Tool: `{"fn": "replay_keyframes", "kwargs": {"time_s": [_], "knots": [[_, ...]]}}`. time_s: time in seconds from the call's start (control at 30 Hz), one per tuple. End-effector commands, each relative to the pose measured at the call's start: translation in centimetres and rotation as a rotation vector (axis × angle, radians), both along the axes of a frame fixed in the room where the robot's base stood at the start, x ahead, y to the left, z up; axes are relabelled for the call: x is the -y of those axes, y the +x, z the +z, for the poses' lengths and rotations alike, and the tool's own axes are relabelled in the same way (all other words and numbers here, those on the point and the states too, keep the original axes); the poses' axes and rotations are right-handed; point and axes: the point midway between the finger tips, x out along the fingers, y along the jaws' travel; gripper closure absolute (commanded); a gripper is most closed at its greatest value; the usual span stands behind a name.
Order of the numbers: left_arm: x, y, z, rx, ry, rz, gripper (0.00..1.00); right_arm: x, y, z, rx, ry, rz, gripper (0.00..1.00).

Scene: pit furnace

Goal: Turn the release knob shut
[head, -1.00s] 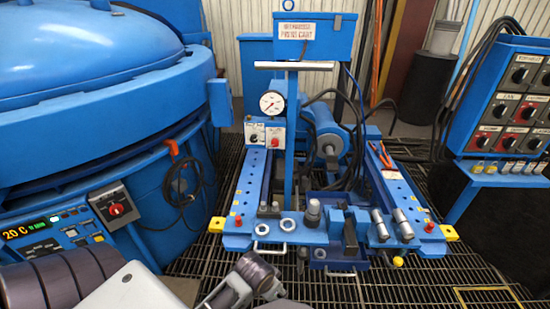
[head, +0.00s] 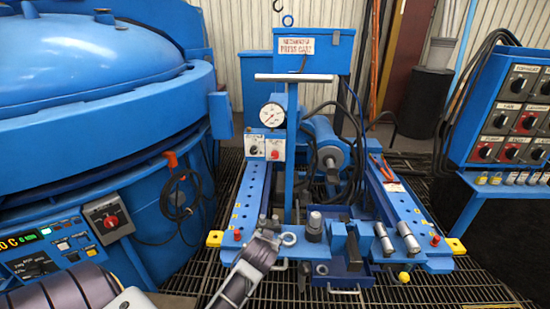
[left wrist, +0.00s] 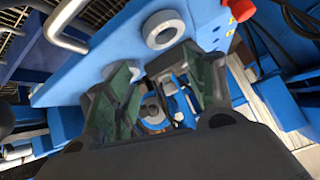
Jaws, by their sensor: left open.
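The blue press cart (head: 240,195) stands in the middle of the head view. Below its round gauge (head: 272,115) are two small knobs side by side, a dark knob (head: 253,149) and a red knob (head: 275,154). Their labels are too small to read, so I cannot tell which is the release knob. My left gripper (head: 268,224) is over the cart's front edge, below and in front of these knobs and apart from them. In the left wrist view its fingers (left wrist: 163,75) are open, with nothing visibly held. My right gripper is out of view.
A metal ring (head: 289,239) lies on the cart's front plate close to my left gripper. The blue furnace (head: 100,120) with its control panel (head: 45,250) is at the left. A switch box (head: 515,115) stands at the right. Grating floor (head: 450,280) is free at front right.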

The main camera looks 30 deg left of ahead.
Motion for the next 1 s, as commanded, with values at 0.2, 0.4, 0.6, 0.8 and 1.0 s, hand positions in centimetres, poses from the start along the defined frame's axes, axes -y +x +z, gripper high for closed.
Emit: {"fn": "replay_keyframes", "kwargs": {"time_s": [0.2, 0.4, 0.6, 0.8, 1.0], "knots": [[-4.2, 5.8, 3.1, 0.209, 0.079, 0.1, 0.45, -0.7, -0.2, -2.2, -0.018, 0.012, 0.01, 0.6], [-6.9, 10.0, 6.1, 0.375, 0.141, 0.144, 0.45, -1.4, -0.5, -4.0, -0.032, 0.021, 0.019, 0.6], [-8.7, 14.0, 9.3, 0.533, 0.194, 0.155, 0.45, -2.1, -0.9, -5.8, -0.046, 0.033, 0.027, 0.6], [-9.3, 17.4, 12.0, 0.658, 0.229, 0.132, 0.45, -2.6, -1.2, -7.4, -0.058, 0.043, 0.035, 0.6], [-9.4, 18.8, 13.0, 0.704, 0.242, 0.114, 0.45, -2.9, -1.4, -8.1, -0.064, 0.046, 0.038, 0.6]]}}
